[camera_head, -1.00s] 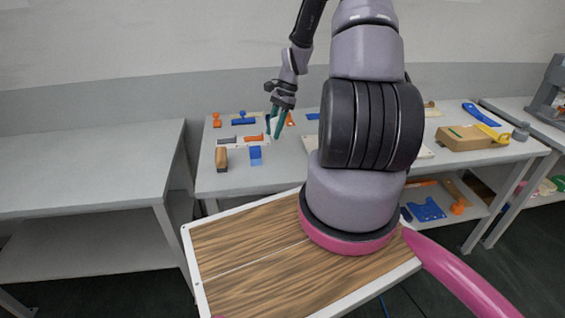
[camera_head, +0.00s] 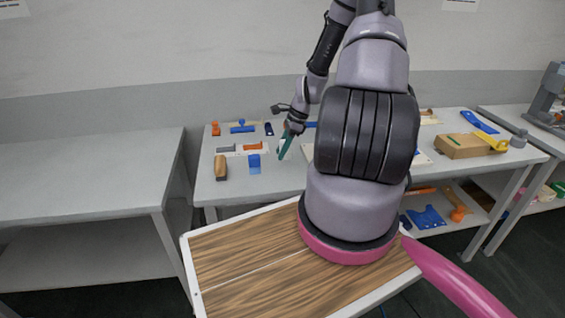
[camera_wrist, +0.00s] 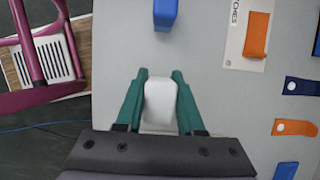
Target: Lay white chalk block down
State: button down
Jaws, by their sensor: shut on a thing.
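The white chalk block (camera_wrist: 160,100) is between the teal fingers of my gripper (camera_wrist: 160,76) in the wrist view. In the head view my gripper (camera_head: 284,148) points down over the grey table (camera_head: 220,189), just right of the blue block (camera_head: 254,162). The chalk block is hard to make out there. Whether it touches the table top cannot be told.
Bare table surrounds the block in the wrist view. The blue block (camera_wrist: 165,12) is ahead. An orange piece (camera_wrist: 257,36) lies on a lettered board, and blue and orange tags lie to the right. A wooden-handled brush (camera_head: 221,168) and a cardboard box (camera_head: 470,146) share the table.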

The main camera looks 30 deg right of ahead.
aim_at(282, 169)
jog(key=shift+f, duration=2.2)
jog(key=shift+f, duration=0.3)
jog(key=c, duration=0.5)
grip_release()
jog(key=shift+r, duration=0.1)
jog(key=v, duration=1.1)
jog(key=shift+s+a, duration=0.15)
jog(key=shift+s, duration=0.15)
